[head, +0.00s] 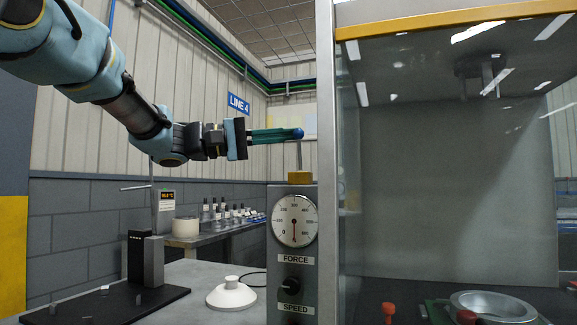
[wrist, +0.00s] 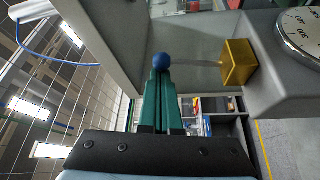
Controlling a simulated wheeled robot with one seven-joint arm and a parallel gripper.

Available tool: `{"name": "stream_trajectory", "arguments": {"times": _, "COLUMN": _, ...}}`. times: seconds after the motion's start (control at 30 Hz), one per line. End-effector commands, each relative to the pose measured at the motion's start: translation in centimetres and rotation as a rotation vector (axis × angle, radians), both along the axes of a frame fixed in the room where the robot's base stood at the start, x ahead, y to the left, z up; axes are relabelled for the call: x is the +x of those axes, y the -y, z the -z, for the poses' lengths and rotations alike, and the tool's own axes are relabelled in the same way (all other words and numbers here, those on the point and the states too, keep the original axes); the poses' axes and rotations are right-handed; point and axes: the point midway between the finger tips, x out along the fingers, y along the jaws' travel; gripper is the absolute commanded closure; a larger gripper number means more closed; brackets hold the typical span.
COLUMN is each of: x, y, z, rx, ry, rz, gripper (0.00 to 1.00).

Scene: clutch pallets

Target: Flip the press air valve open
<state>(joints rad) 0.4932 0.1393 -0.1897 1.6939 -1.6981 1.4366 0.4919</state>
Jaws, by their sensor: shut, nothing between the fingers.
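The air valve is a yellow block (head: 300,178) on top of the grey gauge panel, with a thin upright lever ending in a blue ball knob (head: 299,133). In the wrist view the yellow block (wrist: 238,63) is at the right and the blue knob (wrist: 161,60) is just beyond my fingertips. My gripper (head: 292,135) reaches in from the left at knob height, its green fingers shut together with nothing between them. The fingertips (wrist: 160,74) are right at the knob; I cannot tell whether they touch it.
The panel carries a force dial (head: 294,220) and a speed knob (head: 291,285). A glass-sided press enclosure (head: 450,160) with a metal post stands close on the right. Below my arm are a white round object (head: 231,294) and a black stand (head: 146,260). Space above the panel's left side is open.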

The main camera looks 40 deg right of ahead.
Motion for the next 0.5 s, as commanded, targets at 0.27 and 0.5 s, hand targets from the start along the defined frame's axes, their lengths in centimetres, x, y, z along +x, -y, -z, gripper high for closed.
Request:
{"name": "stream_trajectory", "arguments": {"times": 0.27, "x": -0.41, "y": -0.63, "z": 0.60, "rx": -0.089, "ry": 0.057, "rz": 0.001, "gripper": 1.00}}
{"name": "stream_trajectory", "arguments": {"times": 0.5, "x": -0.58, "y": -0.87, "z": 0.30, "rx": -0.123, "ry": 0.080, "rz": 0.001, "gripper": 1.00}}
